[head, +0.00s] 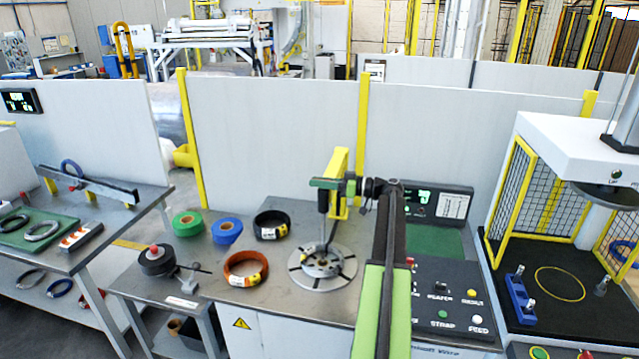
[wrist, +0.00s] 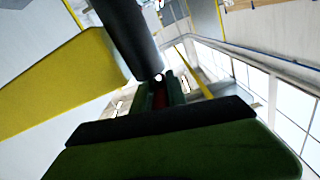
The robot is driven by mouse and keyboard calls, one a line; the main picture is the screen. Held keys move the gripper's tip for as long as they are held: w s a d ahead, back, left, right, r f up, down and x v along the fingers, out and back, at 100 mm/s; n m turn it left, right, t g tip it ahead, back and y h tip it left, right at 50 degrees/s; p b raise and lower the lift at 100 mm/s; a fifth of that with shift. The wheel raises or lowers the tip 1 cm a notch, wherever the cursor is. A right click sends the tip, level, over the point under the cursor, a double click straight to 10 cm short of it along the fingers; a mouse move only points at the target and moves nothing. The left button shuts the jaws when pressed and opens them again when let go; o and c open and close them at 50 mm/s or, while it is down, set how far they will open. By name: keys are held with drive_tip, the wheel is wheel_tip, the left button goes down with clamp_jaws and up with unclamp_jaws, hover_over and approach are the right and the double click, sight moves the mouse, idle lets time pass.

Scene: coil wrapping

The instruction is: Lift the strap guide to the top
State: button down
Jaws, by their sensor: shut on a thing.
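The strap guide appears to be the dark upright cylinder (head: 323,203) beside the yellow post (head: 342,165), above the round turntable (head: 323,267). A thin rod runs below it toward the turntable. My gripper (head: 330,184) is shut on the guide near the upper part of the post. In the wrist view the dark cylinder (wrist: 128,38) runs down to the green jaws (wrist: 165,140), and the yellow post (wrist: 55,85) is close at left. The jaws hide the exact grip.
Orange (head: 246,267), black (head: 271,224), blue (head: 227,230) and green (head: 187,224) coils lie left of the turntable. A control panel (head: 455,310) with buttons is at right, beside a fenced press station (head: 540,300). Tall partition panels (head: 270,140) stand behind.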

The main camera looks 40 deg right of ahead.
drive_tip(key=shift+r, duration=0.1)
wheel_tip(320, 180, up, 22)
drive_tip(key=p, duration=2.2)
drive_tip(key=shift+r, duration=0.15)
drive_tip(key=c, duration=1.4)
unclamp_jaws()
drive_tip(key=shift+o, duration=0.2)
drive_tip(key=v, duration=1.7)
drive_tip(key=shift+s, duration=0.2)
